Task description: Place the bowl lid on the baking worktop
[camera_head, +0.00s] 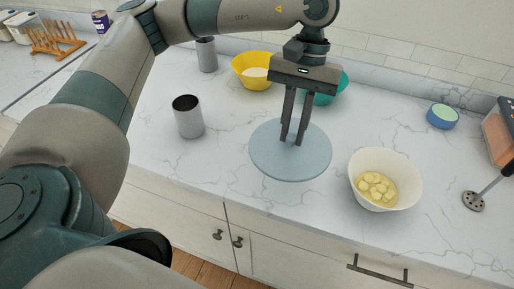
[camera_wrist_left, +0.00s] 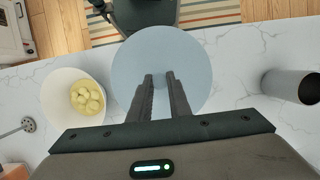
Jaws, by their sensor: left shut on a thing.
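The bowl lid (camera_head: 268,162) is a flat, round, grey-blue disc over the front part of the marble worktop (camera_head: 230,195). My left gripper (camera_head: 294,140) points down at its middle, shut on the lid's handle, which the fingers mostly hide. In the left wrist view the lid (camera_wrist_left: 160,55) lies beyond the fingertips (camera_wrist_left: 160,78). I cannot tell whether the lid touches the worktop or hangs just above it. My right gripper is not in view.
A white bowl with yellow pieces (camera_head: 405,178) stands close right of the lid. A metal cup (camera_head: 188,118) stands to the left. A yellow bowl (camera_head: 250,72) and a teal bowl (camera_head: 338,92) stand behind. A masher (camera_head: 474,200) is at far right.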

